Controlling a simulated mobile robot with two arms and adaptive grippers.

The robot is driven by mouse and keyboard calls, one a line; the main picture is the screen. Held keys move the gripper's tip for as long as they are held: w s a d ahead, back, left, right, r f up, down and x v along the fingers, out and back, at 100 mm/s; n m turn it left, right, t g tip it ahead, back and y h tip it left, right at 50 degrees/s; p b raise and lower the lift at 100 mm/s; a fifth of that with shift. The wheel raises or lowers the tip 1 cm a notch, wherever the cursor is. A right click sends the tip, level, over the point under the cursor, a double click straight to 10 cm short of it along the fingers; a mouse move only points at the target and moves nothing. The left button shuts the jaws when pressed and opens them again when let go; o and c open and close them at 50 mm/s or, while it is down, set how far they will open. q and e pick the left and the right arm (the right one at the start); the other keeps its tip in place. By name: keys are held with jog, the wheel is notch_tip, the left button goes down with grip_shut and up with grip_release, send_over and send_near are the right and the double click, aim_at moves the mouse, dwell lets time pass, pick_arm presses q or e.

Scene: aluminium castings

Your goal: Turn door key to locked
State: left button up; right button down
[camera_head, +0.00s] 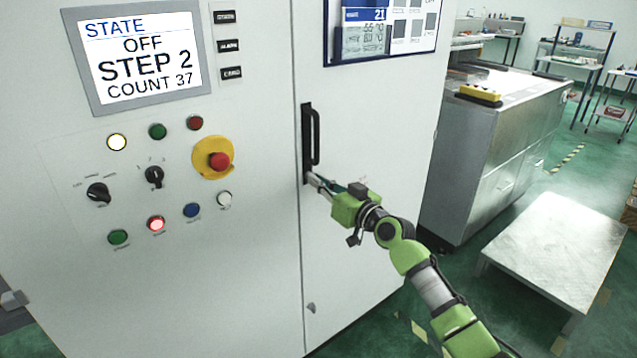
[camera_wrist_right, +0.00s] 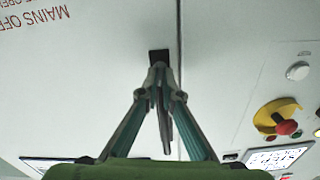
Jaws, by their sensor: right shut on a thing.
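The cabinet door (camera_head: 372,130) has a black upright handle (camera_head: 308,130) near its left edge. The door looks shut, flush with the panel beside it. My right gripper (camera_head: 312,179) is at the handle's lower end. In the right wrist view, its fingers (camera_wrist_right: 160,72) come together at the handle's dark base (camera_wrist_right: 158,55), closed on the lower part of the handle. A small grey fitting (camera_head: 310,308) sits low on the door's left edge; I cannot tell whether it is the key. No key is clearly visible. My left gripper is out of view.
Left of the door, the control panel has a screen (camera_head: 143,58) reading OFF, STEP 2, black selector knobs and a red emergency stop (camera_head: 219,161). A metal bench (camera_head: 490,150) and low metal table (camera_head: 555,250) stand to the right.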

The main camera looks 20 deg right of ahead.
jog(key=shift+d+f+m+p, duration=0.1)
jog(key=shift+m+p, duration=0.3)
jog(key=shift+m, duration=4.6)
jog(key=c, duration=2.2)
grip_release()
jog(key=shift+c, duration=0.2)
jog(key=v, duration=1.2)
jog(key=shift+f, duration=0.1)
